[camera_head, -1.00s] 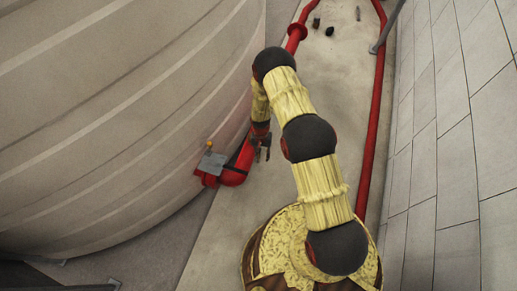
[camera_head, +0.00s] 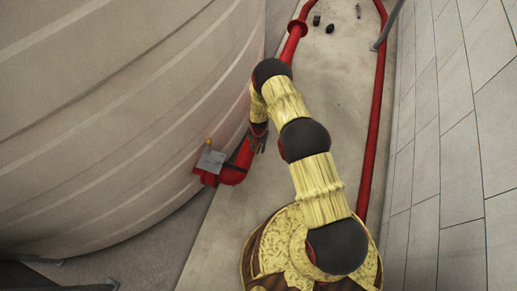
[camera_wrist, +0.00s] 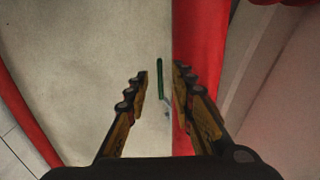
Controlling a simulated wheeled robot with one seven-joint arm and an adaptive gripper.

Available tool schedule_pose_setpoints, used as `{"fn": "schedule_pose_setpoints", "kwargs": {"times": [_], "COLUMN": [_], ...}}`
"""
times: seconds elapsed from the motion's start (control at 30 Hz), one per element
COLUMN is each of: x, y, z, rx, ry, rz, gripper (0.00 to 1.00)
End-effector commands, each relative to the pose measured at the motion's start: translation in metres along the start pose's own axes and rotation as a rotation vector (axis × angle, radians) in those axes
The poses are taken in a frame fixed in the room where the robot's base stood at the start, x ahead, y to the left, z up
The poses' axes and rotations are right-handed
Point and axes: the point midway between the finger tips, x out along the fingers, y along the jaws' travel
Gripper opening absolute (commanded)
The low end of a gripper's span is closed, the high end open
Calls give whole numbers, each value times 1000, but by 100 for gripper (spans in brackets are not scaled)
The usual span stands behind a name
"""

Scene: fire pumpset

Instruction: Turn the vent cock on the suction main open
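The vent cock shows in the wrist view as a slim green lever (camera_wrist: 160,77) with a small metal part at its lower end. It stands out against the pale floor, just left of the red suction main (camera_wrist: 197,48), its long side roughly parallel to the pipe. My gripper (camera_wrist: 161,73) is open, with one finger on each side of the lever in the picture. The right finger overlaps the red pipe. I cannot tell whether either finger touches the lever. In the head view my gripper (camera_head: 258,143) is beside the red main (camera_head: 234,172); the lever cannot be made out there.
A large ribbed tank wall (camera_head: 120,110) rises close on the left. A grey box (camera_head: 211,161) with a yellow top part sits by the pipe's end. Another red pipe (camera_head: 373,130) runs along the tiled wall (camera_head: 455,150). Small dark objects (camera_head: 330,29) lie on the far floor.

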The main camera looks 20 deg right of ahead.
Motion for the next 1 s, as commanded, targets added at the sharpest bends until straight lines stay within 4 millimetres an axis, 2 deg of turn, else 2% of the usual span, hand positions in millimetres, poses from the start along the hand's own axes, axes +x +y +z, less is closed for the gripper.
{"fn": "schedule_pose_setpoints", "kwargs": {"times": [0.23,0.67,1.0], "x": [0,0,0], "y": [0,0,0], "z": [0,0,0], "rx": [0,0,0], "ry": [1,0,0], "rz": [0,0,0], "gripper": [24,0,0]}}
